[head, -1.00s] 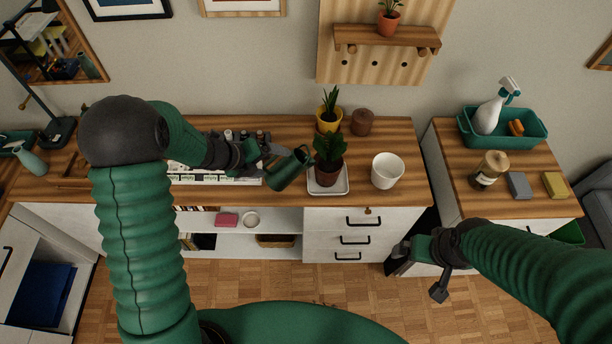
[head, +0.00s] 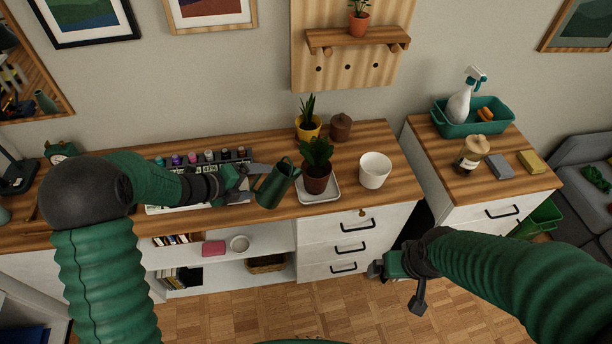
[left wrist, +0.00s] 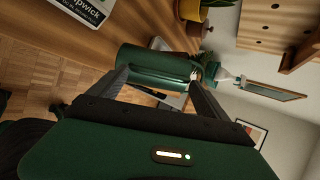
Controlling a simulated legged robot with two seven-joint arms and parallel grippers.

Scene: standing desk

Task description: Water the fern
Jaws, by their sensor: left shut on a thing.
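My left gripper (head: 248,180) is shut on a dark green watering can (head: 275,184). The can is tilted, just left of a leafy plant (head: 316,152) in a brown pot (head: 316,182). That pot stands on a white square saucer (head: 332,191) on the wooden desk top. I cannot tell for sure whether this plant is the fern. In the left wrist view the can (left wrist: 152,68) lies between the fingers of my left gripper (left wrist: 162,82). No water shows. My right gripper (head: 397,284) is empty, fingers apart, in front of the drawers.
A yellow pot (head: 308,130) with a spiky plant and a brown jar (head: 340,127) stand behind. A white pot (head: 375,170) stands to the right. A keyboard and several small bottles (head: 209,156) are on the left. The right cabinet holds a teal tub (head: 491,126) and a glass jar (head: 472,153).

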